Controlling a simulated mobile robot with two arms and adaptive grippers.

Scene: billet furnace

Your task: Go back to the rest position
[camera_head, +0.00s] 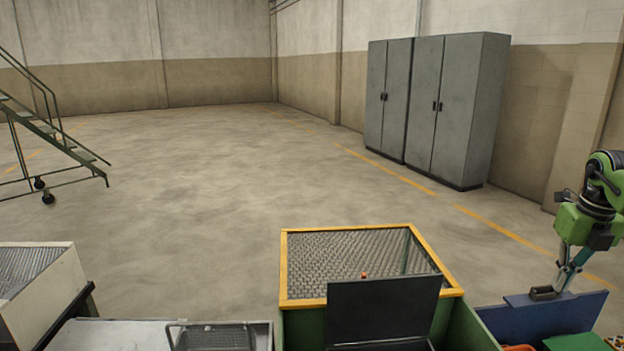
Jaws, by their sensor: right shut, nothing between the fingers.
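My right gripper (562,278) hangs from my green and black arm at the right edge of the view. Its slim fingers point down and are shut, with nothing seen held between them. The fingertips are at the upper edge of a dark blue panel (545,318); I cannot tell whether they touch it. A small black piece (543,293) shows beside the tips at that edge. My left gripper is not in view.
A yellow-framed mesh bin (350,262) with a dark upright panel (382,312) stands at the front centre. A pale box (45,285) and grey worktop (110,335) are at left. Grey cabinets (440,110) and rolling stairs (45,135) stand behind. The middle floor is clear.

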